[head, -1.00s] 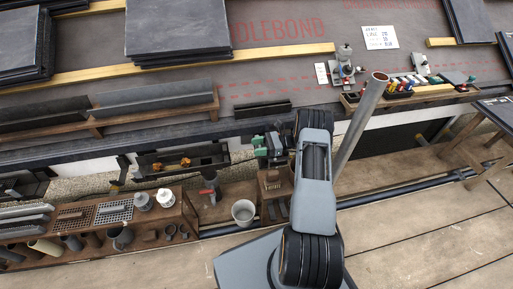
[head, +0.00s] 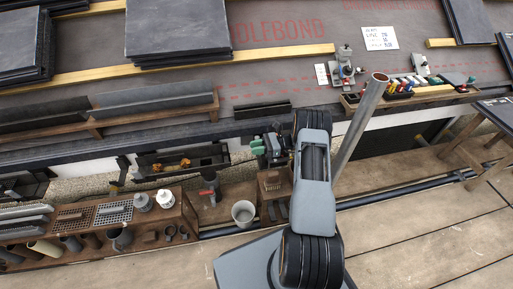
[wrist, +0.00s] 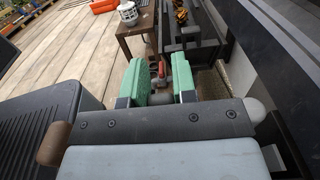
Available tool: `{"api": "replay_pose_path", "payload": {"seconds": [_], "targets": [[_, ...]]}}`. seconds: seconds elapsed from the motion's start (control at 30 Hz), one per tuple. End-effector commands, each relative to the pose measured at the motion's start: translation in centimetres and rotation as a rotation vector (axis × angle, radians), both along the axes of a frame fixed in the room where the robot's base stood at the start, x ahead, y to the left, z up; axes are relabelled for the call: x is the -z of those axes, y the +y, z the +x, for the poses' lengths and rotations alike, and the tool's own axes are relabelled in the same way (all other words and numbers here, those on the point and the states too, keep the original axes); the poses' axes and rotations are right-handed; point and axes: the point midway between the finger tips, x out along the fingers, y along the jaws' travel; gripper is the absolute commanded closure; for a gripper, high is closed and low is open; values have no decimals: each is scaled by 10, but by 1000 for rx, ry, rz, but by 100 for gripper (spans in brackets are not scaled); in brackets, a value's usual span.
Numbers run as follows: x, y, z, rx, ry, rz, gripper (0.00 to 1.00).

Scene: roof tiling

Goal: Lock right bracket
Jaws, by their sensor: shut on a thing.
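My gripper (head: 262,147) has green jaws and shows beside the dark gutter edge in the head view. In the wrist view my gripper (wrist: 160,84) has its two green fingers a small gap apart, closed around a small grey part (wrist: 160,98) that they largely hide. I cannot tell for certain whether this part is the right bracket. A dark gutter piece (head: 160,158) with brass-coloured fittings (head: 185,162) lies left of the gripper. The brass-coloured fittings also show at the top of the wrist view (wrist: 181,16).
A wooden bench (head: 178,222) with pipes, grilles and white pots stands at the lower left. A red-handled tool (head: 209,180) and a grey bucket (head: 243,212) are near the gripper. A slanted grey pipe (head: 360,120) rises right of my arm. The plank floor (head: 430,235) is clear.

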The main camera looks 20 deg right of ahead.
Motion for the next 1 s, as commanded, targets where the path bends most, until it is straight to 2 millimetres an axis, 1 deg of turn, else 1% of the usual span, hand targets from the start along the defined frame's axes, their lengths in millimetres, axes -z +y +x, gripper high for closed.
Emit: {"api": "replay_pose_path", "payload": {"seconds": [0.03, 0.17, 0.37, 0.6, 1.0], "targets": [[0, -2, 0, 2, 1, 0, 98], [0, 1, 0, 1, 4, -14, 98], [-1, 7, 0, -2, 20, -93, 98], [2, 16, 2, -3, 58, -288, 98], [18, 28, 4, -3, 133, -663, 98]]}}
